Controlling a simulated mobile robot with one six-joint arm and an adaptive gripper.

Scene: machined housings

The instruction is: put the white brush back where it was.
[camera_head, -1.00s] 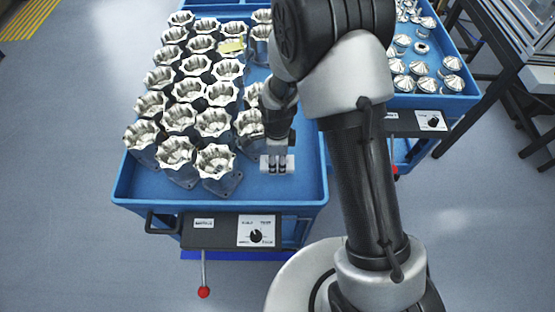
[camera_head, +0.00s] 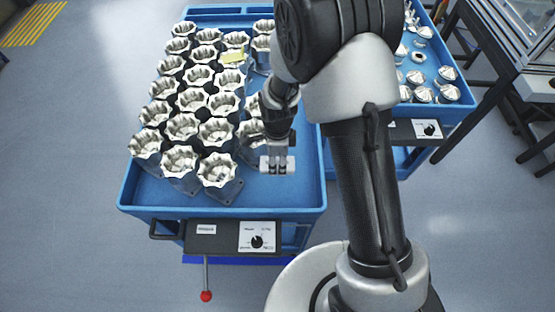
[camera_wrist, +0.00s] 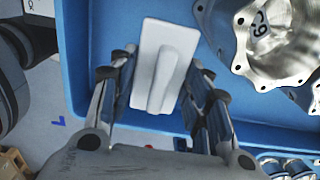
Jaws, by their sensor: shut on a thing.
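The white brush (camera_wrist: 172,45) fills the middle of the wrist view as a white rectangular block with a raised ridge. It also shows in the head view (camera_head: 268,164) as a small white bar at the end of my arm. My gripper (camera_head: 277,152) is shut on it, with one finger on each side in the wrist view. In the head view the brush is over the bare front right part of the blue cart tray (camera_head: 250,199), right of the housings. I cannot tell whether it touches the tray.
Rows of machined housings (camera_head: 179,160) fill the tray's left and middle. A second blue cart (camera_head: 458,113) with conical metal parts stands on the right. My arm hides part of the tray's right side.

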